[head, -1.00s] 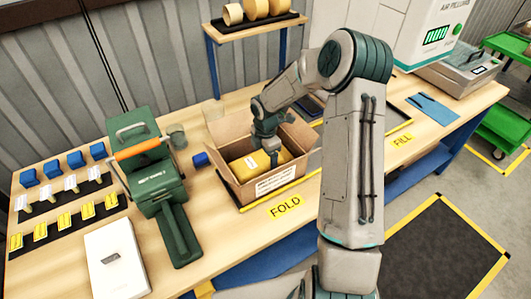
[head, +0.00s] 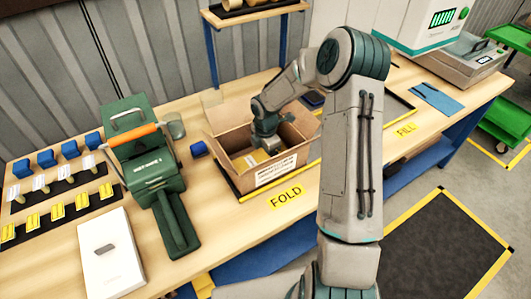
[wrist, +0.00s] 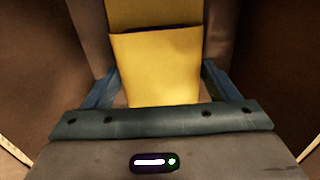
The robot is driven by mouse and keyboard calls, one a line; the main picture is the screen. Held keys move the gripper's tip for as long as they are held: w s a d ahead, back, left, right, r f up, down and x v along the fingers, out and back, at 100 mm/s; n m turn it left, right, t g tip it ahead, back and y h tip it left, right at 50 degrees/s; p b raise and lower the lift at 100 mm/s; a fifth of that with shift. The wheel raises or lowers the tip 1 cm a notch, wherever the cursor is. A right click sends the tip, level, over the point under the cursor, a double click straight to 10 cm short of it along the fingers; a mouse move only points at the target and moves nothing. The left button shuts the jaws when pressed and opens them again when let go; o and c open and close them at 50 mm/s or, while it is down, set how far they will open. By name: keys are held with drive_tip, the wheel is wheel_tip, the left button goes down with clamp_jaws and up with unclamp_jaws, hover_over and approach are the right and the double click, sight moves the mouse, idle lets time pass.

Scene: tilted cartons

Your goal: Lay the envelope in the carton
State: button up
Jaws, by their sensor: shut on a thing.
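The open brown carton (head: 287,171) stands on the bench behind the FOLD label, with its flaps spread and a printed label on its front. My gripper (head: 265,148) reaches down inside it. The yellow envelope (head: 247,160) is low in the carton, partly hidden by the front wall and my gripper. In the wrist view my gripper's fingers (wrist: 160,82) are shut on the envelope (wrist: 155,65), one at each side. A further yellow part shows above a dark edge there; I cannot tell if it belongs to the same envelope. Whether the envelope touches the floor is unclear.
A green machine with an orange handle (head: 135,134) stands left of the carton, with a small blue block (head: 198,149) between. A white box (head: 111,253) lies front left. A blue envelope-like sheet (head: 436,98) lies far right. The carton's walls are close around my gripper.

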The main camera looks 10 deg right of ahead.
drive_tip(key=shift+f, duration=0.2)
idle(0.6)
drive_tip(key=o, duration=0.9)
drive_tip(key=shift+c, duration=0.8)
drive_tip(key=shift+r, duration=0.1)
wheel_tip(320, 180, up, 15)
drive_tip(key=p, duration=1)
drive_tip(key=shift+p, duration=0.4)
